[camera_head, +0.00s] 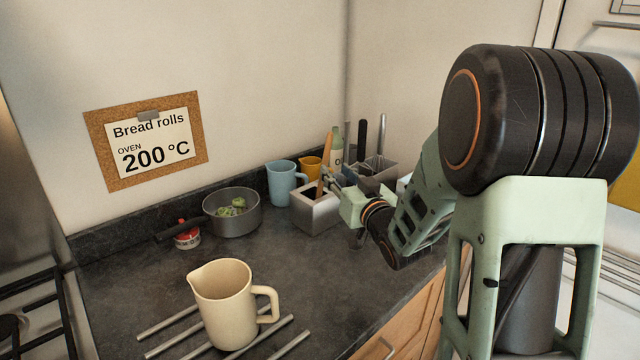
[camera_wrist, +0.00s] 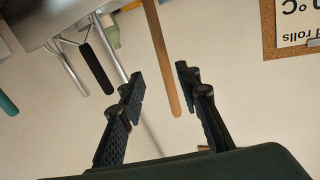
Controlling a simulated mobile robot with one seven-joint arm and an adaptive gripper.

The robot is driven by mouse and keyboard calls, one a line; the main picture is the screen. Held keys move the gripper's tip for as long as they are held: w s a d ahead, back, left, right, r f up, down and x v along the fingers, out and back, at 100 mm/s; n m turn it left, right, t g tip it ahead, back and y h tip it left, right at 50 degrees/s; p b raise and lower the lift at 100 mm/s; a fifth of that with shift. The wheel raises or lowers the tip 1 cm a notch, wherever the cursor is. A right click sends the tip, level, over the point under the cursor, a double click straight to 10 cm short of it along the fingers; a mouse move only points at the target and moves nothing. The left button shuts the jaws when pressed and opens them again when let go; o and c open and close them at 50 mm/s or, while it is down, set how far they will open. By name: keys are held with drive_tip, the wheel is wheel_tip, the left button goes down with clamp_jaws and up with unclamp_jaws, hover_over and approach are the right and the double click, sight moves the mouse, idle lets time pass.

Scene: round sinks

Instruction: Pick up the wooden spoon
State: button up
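The wooden spoon shows as a long tan handle (camera_head: 326,146) rising from a square grey metal holder (camera_head: 317,214) at the back of the counter; its lower end is hidden in the holder. In the wrist view, which is upside down, the handle (camera_wrist: 162,55) runs from the top edge down between my fingers. My gripper (camera_wrist: 159,77) is open, with one finger on either side of the handle and gaps on both sides. In the head view my gripper (camera_head: 336,184) is small and partly merges with the holders behind it.
Another holder (camera_head: 379,166) with dark- and metal-handled utensils stands close behind. A saucepan (camera_head: 232,213) and cream jug (camera_head: 226,303) stand left. The counter (camera_head: 315,278) in front is clear.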

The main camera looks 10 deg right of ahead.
sight(321, 182)
drive_tip(key=x, duration=0.4)
drive_tip(key=p+x, duration=0.1)
drive_tip(key=x, duration=0.1)
drive_tip(key=shift+w+a, duration=0.1)
drive_tip(key=shift+a, duration=0.25)
drive_tip(key=shift+c, duration=0.2)
clamp_jaws()
